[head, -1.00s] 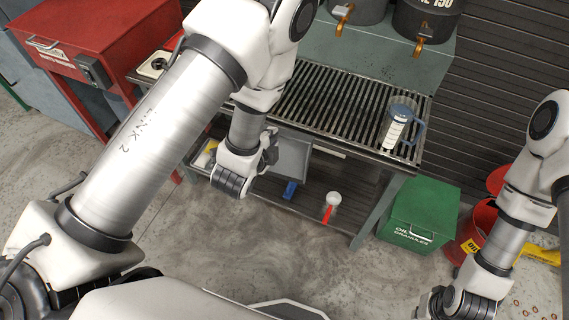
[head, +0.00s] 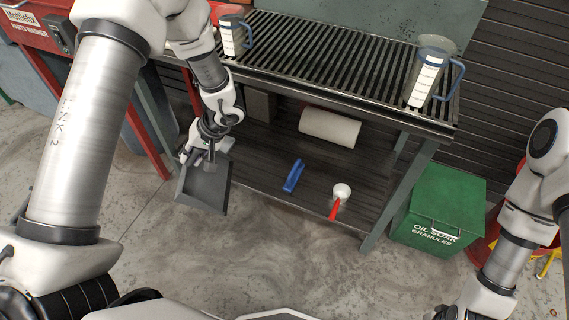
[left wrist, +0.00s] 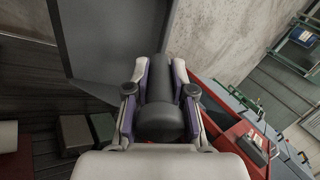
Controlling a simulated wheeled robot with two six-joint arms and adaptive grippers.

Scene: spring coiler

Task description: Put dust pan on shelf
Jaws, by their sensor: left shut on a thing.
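The dust pan (head: 205,190) is dark grey with a wide flat tray. My left gripper (head: 205,152) is shut on its handle, and the pan hangs tilted in front of the left end of the lower shelf (head: 320,168). In the left wrist view the dark handle (left wrist: 160,85) sits between the two fingers (left wrist: 160,98), with the pan's grey tray (left wrist: 110,40) beyond. I cannot tell if the pan touches the shelf edge. My right gripper (head: 448,312) is mostly cut off at the bottom edge.
A blue-handled brush (head: 293,175), a red-and-white tool (head: 340,195) and a white roll (head: 330,128) are on the lower shelf. Two measuring jugs (head: 235,38) (head: 428,78) stand on the grated bench top (head: 330,58). A green bin (head: 440,205) stands right.

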